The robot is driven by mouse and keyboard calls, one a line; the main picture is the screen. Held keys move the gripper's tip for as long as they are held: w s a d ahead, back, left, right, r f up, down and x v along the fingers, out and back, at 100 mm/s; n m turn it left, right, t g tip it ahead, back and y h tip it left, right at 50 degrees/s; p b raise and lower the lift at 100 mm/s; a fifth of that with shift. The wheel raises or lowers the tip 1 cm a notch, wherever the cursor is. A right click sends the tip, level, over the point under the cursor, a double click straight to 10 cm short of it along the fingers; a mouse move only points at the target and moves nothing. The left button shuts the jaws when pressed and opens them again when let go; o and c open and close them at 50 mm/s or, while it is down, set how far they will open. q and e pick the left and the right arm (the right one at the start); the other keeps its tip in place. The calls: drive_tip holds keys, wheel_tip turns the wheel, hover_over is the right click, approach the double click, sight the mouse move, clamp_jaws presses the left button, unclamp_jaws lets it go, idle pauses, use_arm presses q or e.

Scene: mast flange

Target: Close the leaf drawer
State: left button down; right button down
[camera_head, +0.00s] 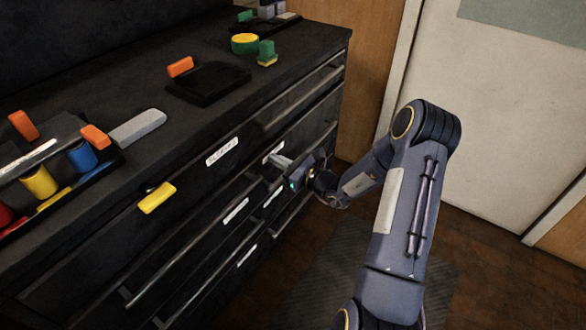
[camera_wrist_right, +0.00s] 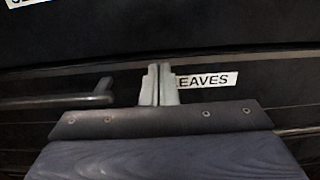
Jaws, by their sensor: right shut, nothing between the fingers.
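The leaf drawer (camera_wrist_right: 270,100) is a black drawer front with a white label (camera_wrist_right: 208,80), partly hidden, on which "EAVES" reads in the right wrist view. A dark bar handle (camera_wrist_right: 70,101) shows to the left of the label. My right gripper (camera_wrist_right: 159,84) is shut and empty. Its pale fingertips are at the drawer front, just left of the label and covering its start; I cannot tell whether they touch. In the head view the right gripper (camera_head: 280,162) is at the cabinet's front. How far the drawer stands out is unclear. My left gripper is not in view.
The black cabinet (camera_head: 130,190) has several other labelled drawers with bar handles. On its top are a black tray (camera_head: 207,83), an orange block (camera_head: 180,67), a yellow round piece (camera_head: 245,43) and colored cylinders at left. A yellow block (camera_head: 157,198) is at the front edge. Floor (camera_head: 500,290) is open at right.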

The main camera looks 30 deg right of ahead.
sight(265, 153)
drive_tip(key=shift+x, duration=1.35)
drive_tip(key=shift+w+a, duration=0.1)
drive_tip(key=shift+b+x, duration=0.4)
drive_tip(key=shift+x, duration=0.45)
drive_tip(key=shift+r, duration=0.15)
